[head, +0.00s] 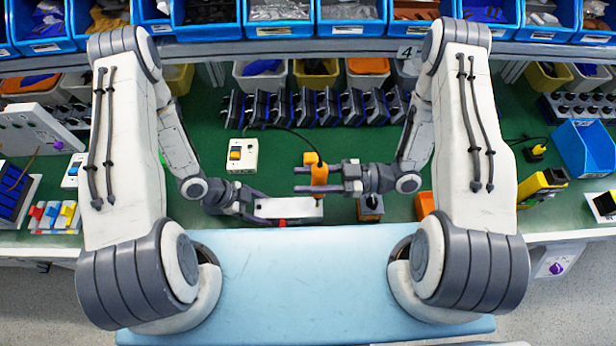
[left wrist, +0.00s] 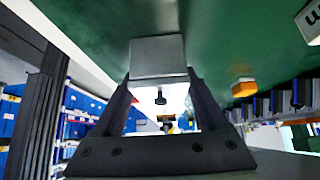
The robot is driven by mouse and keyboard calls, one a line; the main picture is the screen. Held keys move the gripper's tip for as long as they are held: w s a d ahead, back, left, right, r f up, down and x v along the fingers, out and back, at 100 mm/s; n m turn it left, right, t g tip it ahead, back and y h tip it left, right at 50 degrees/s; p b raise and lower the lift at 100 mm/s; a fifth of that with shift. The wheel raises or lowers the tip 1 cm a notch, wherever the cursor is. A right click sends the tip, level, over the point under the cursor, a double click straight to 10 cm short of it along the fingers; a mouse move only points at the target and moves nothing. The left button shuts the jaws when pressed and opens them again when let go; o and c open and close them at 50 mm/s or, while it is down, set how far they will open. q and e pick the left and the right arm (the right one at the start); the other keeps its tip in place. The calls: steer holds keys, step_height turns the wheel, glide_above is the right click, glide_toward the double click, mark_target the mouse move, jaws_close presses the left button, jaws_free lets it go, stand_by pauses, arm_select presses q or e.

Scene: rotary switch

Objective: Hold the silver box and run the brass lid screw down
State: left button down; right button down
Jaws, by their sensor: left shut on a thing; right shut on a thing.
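The silver box (head: 290,208) lies near the table's front edge. My left gripper (head: 264,208) is shut on its left part; the box also shows between the fingers in the left wrist view (left wrist: 158,58). My right gripper (head: 310,179) is shut on an orange driver (head: 319,172) with a dark cable. The driver stands about upright over the right end of the box. Its lower tip is hidden, so I cannot tell if it touches the screw. The brass lid screw cannot be made out in either view.
A white switch box (head: 242,155) stands behind my left gripper. An orange and dark unit (head: 370,207) and an orange block (head: 425,205) are right of the silver box. A row of dark holders (head: 320,107) crosses the green table (head: 285,150) farther back.

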steer(key=shift+f, duration=1.05)
stand_by(2.4)
steer(key=shift+r, duration=2.3)
arm_select(q)
jaws_free()
steer(key=shift+a+r, duration=0.1)
